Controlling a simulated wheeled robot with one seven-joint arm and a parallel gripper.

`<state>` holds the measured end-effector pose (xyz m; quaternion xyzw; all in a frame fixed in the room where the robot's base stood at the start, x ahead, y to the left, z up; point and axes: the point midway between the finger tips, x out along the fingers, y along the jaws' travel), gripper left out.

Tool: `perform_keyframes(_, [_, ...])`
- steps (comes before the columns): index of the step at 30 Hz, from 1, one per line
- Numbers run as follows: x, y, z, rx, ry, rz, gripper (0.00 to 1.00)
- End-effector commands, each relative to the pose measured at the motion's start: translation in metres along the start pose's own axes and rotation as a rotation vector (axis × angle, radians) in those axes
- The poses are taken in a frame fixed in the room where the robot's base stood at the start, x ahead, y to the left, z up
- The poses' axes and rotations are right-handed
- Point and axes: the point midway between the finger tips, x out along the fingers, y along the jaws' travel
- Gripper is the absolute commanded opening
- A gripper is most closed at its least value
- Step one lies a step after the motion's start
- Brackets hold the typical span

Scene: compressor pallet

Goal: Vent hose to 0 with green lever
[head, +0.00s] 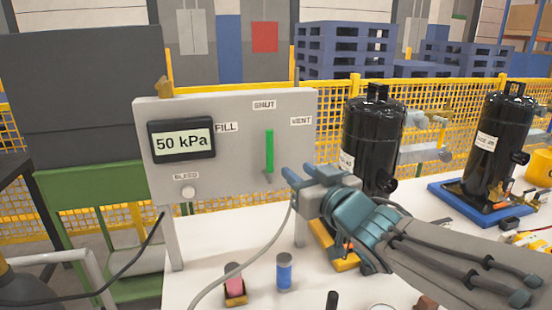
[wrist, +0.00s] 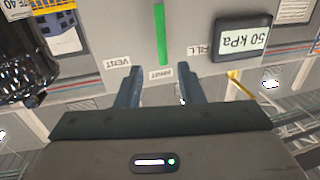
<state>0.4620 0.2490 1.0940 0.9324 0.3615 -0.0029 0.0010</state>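The grey panel (head: 225,175) carries a gauge (head: 182,142) reading 50 kPa. It has FILL, SHUT and VENT labels and a white BLEED knob (head: 188,192). The green lever (head: 269,150) stands upright, in line with the SHUT label (head: 264,105). In the wrist view the picture is turned over; the lever (wrist: 160,35) points at SHUT (wrist: 158,73), between VENT (wrist: 117,61) and FILL. My gripper (head: 299,174) is just right of the lever in the head view. In the wrist view its fingers (wrist: 160,88) are apart with nothing between them. A grey hose (head: 250,258) runs below the panel.
A black compressor (head: 372,140) stands close behind my gripper; another (head: 494,145) is on a blue base (head: 470,208) at right. A yellow mesh fence is behind.

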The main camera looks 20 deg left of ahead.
Motion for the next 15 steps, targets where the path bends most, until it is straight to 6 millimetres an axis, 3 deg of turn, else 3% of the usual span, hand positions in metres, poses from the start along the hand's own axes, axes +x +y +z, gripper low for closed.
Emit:
perform_keyframes(5, [0.015,-0.002,-0.001,-0.001,0.006,-0.01,0.34])
perform_keyframes(15, [0.072,-0.003,-0.001,-0.001,0.006,-0.009,0.34])
